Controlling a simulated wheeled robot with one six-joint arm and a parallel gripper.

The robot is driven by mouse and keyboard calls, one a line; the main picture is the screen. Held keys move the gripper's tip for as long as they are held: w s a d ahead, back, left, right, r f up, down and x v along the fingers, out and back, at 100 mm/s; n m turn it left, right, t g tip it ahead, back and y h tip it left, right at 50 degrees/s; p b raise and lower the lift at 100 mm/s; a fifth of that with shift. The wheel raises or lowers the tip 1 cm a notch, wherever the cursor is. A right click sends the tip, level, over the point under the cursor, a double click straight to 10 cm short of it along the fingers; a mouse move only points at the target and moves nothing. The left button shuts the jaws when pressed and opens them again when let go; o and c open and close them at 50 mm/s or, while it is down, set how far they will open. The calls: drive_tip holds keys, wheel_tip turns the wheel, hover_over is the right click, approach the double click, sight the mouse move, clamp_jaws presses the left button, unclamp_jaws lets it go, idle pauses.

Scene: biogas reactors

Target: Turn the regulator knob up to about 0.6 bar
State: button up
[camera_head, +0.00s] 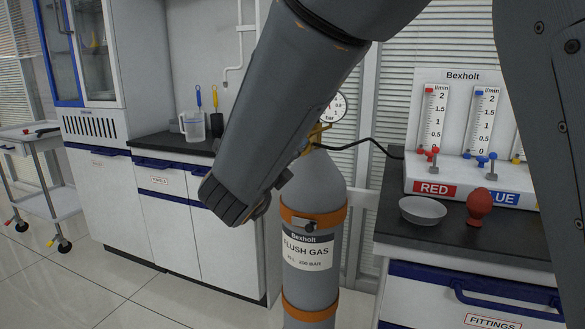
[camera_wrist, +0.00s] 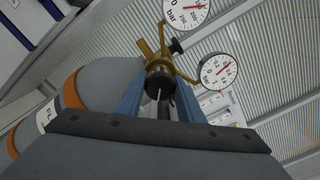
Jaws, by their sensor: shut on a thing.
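The regulator knob (camera_wrist: 157,82) is black with a pale line on its face and sits on the brass regulator (camera_wrist: 153,52). My gripper (camera_wrist: 160,92) is shut on the knob, a blue finger at each side. A small gauge (camera_wrist: 217,70) with a red needle is to the right; its reading is too small to tell. A second bar gauge (camera_wrist: 187,9) is cut by the top edge. In the head view my arm hides the knob and gripper, but part of one gauge (camera_head: 338,107) shows above the grey flush gas cylinder (camera_head: 336,205).
At right, a dark-topped counter (camera_head: 397,238) holds a white bowl (camera_head: 422,210), a red bulb-shaped item (camera_head: 479,204) and a flowmeter panel (camera_head: 462,115). A black hose (camera_head: 372,143) runs from the regulator to the right. A cabinet counter (camera_head: 160,150) stands behind left.

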drive_tip(key=m+b, duration=0.1)
drive_tip(key=b, duration=0.1)
drive_tip(key=m+b, duration=0.2)
drive_tip(key=b, duration=0.1)
drive_tip(key=m+b, duration=0.1)
drive_tip(key=b, duration=0.1)
drive_tip(key=shift+f+m, duration=0.25)
drive_tip(key=shift+m, duration=0.05)
drive_tip(key=m+b, duration=0.1)
drive_tip(key=b, duration=0.2)
drive_tip(key=shift+r+m, duration=0.1)
drive_tip(key=shift+m, duration=0.3)
drive_tip(key=o, duration=1)
drive_tip(key=shift+r, duration=0.1)
drive_tip(key=shift+o, duration=0.2)
drive_tip(key=v, duration=0.7)
drive_tip(key=shift+s+p, duration=0.35)
drive_tip(key=shift+s, duration=0.05)
drive_tip(key=shift+a, duration=0.1)
